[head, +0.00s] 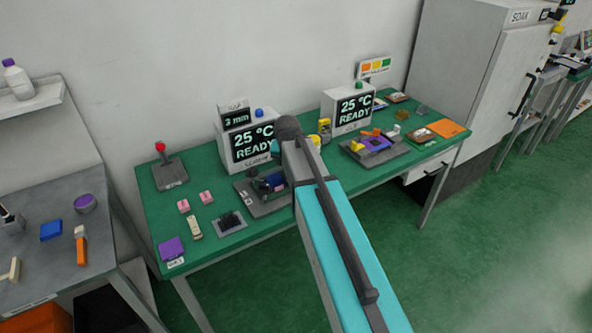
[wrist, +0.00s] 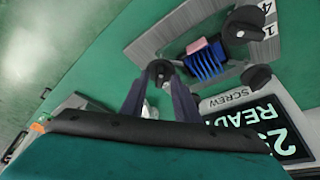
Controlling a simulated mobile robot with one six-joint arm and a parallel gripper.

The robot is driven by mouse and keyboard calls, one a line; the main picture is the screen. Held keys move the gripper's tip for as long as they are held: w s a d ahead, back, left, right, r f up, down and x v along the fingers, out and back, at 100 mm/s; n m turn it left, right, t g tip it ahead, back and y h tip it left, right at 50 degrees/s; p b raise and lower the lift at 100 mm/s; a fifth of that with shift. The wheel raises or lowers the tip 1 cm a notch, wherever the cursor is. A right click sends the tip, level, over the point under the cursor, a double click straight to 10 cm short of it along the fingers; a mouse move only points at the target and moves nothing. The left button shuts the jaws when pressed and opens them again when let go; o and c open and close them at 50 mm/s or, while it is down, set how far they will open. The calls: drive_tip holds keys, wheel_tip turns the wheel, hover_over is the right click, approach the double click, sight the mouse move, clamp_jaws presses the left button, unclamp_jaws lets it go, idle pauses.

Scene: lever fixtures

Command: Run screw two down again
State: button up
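The screw fixture is a grey plate (head: 262,209) on the green table, partly hidden by my arm in the head view; the plate also shows in the wrist view (wrist: 160,38). On it sits a blue finned block (wrist: 205,62) with a pink piece (wrist: 196,46) against it. Two black knobs stand at the right, an upper one (wrist: 243,24) by the marks 1 and 4 and a lower one (wrist: 257,77). A third dark knob (wrist: 160,69) appears between my gripper's (wrist: 159,84) fingertips. The fingers are apart; whether they touch the knob is unclear.
A display reading 25 °C READY (head: 254,142) stands close behind the fixture. A second station with a display (head: 354,110) stands to the right.

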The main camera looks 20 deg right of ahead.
drive_tip(key=shift+r, duration=0.15)
drive_tip(key=b+v, duration=0.2)
drive_tip(key=v, duration=1.1)
drive_tip(key=shift+s+r+b, duration=0.2)
drive_tip(key=shift+b, duration=0.2)
drive_tip(key=shift+a, duration=0.1)
drive_tip(key=s+d+f+n+g+p, duration=0.1)
drive_tip(key=s+f+g, duration=0.1)
drive_tip(key=s+f, duration=0.5)
drive_tip(key=s+d+f+n+g+h+p, duration=0.1)
drive_tip(key=s+d+f+g+p, duration=0.1)
drive_tip(key=f, duration=1)
drive_tip(key=s+d+f+n+g+p, duration=0.1)
drive_tip(key=s+f+n+g, duration=0.15)
drive_tip(key=s+f, duration=0.45)
drive_tip(key=s+a+f+n+g+y+b, duration=0.1)
drive_tip(key=s+a+f+b, duration=0.1)
drive_tip(key=s+f, duration=1.1)
drive_tip(key=s+a+f+n+g+y+b, duration=0.1)
drive_tip(key=s+a+f, duration=0.4)
drive_tip(key=s+f, duration=0.9)
drive_tip(key=shift+s+a+f+g+y+b, duration=0.25)
drive_tip(key=shift+f+g+y+b, duration=0.3)
drive_tip(key=shift+f, duration=0.35)
